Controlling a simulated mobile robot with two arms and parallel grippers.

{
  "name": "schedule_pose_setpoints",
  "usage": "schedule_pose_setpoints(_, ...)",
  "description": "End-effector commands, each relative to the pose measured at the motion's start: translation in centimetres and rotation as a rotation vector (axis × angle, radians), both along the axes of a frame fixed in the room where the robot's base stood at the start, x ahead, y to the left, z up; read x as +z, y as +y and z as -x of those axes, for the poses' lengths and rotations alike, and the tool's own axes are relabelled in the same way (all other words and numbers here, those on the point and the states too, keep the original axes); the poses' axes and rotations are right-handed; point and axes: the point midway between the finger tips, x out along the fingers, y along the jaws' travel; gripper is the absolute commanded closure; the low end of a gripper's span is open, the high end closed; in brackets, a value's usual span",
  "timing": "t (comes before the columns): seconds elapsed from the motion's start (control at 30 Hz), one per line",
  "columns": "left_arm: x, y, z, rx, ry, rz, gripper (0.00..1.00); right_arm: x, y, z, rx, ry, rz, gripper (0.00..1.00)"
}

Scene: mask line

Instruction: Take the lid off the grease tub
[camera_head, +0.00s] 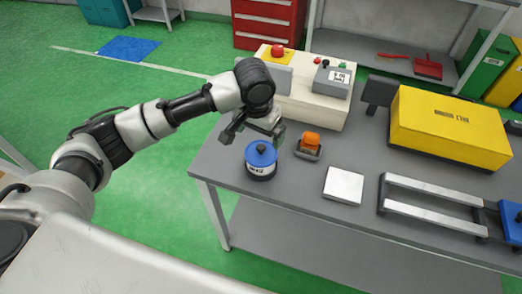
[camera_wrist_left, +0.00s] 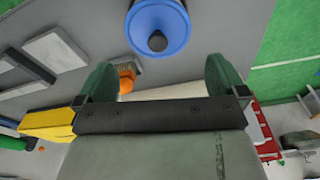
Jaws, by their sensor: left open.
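The grease tub (camera_head: 261,171) is a white and dark round container with a label, upright near the left end of the grey bench. Its blue lid (camera_head: 261,153) with a dark knob is on top. In the left wrist view, the blue lid (camera_wrist_left: 143,38) and its knob (camera_wrist_left: 157,42) show at the top, beyond the fingertips. My left gripper (camera_head: 254,136) is above and behind the tub, open and empty. Its two green fingers stand wide apart in the left wrist view (camera_wrist_left: 160,65), with the lid clear of them. My right gripper is not in view.
On the grey bench (camera_head: 300,193), an orange item in a small holder (camera_head: 309,145) stands right of the tub. A white square plate (camera_head: 343,186), a metal rail frame (camera_head: 432,204) and a yellow box (camera_head: 449,126) lie further right. A cream control console (camera_head: 300,101) stands behind.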

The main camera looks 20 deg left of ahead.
Motion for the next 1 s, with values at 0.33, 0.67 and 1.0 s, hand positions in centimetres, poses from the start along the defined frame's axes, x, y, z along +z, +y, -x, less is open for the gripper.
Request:
schedule_pose_setpoints(0.33,-3.7,-0.2,0.0,-0.001,0.001,-0.001,0.00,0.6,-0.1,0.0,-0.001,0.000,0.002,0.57)
schedule_pose_setpoints(0.67,-6.1,-0.3,-0.3,-0.002,-0.003,0.000,0.00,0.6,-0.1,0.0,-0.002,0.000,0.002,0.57)
schedule_pose_setpoints(1.0,-6.1,-0.3,-0.3,-0.002,-0.003,0.000,0.27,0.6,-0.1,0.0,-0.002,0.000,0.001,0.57)
